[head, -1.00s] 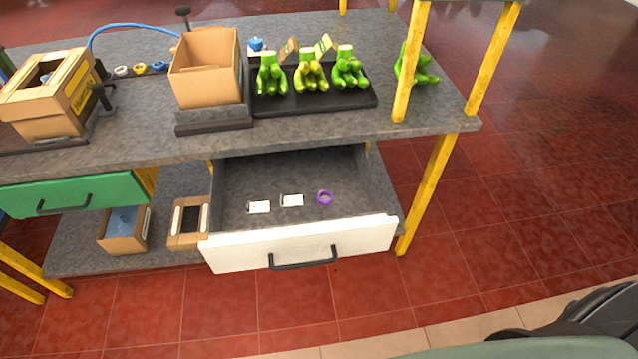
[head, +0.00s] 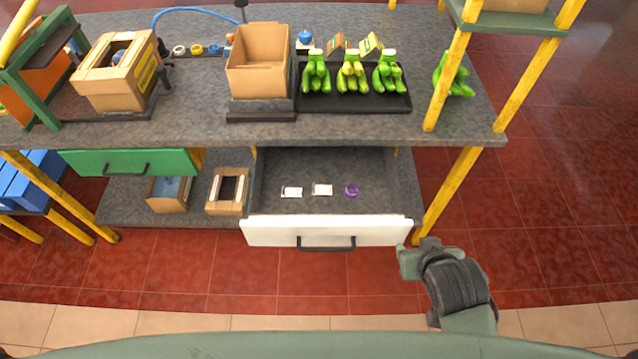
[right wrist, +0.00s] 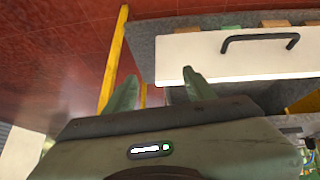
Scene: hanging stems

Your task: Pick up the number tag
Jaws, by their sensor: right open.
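Two small white tags lie flat on the floor of the open drawer, a left one (head: 292,192) and a right one (head: 322,189). Any number on them is too small to read. The drawer has a white front (head: 325,232) with a dark handle. My right gripper (head: 408,262) is in front of the drawer's right front corner, apart from it and from the tags. In the right wrist view its two green fingers (right wrist: 160,88) are spread and empty, with the drawer front (right wrist: 210,60) beyond them. The tags are not visible there. My left gripper is not in view.
A purple ring (head: 352,190) lies right of the tags in the drawer. The grey tabletop (head: 200,128) overhangs the drawer's back. A yellow leg (head: 450,190) stands to its right. Green banana bunches (head: 352,75) and a cardboard box (head: 258,62) stand above. The red floor in front is clear.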

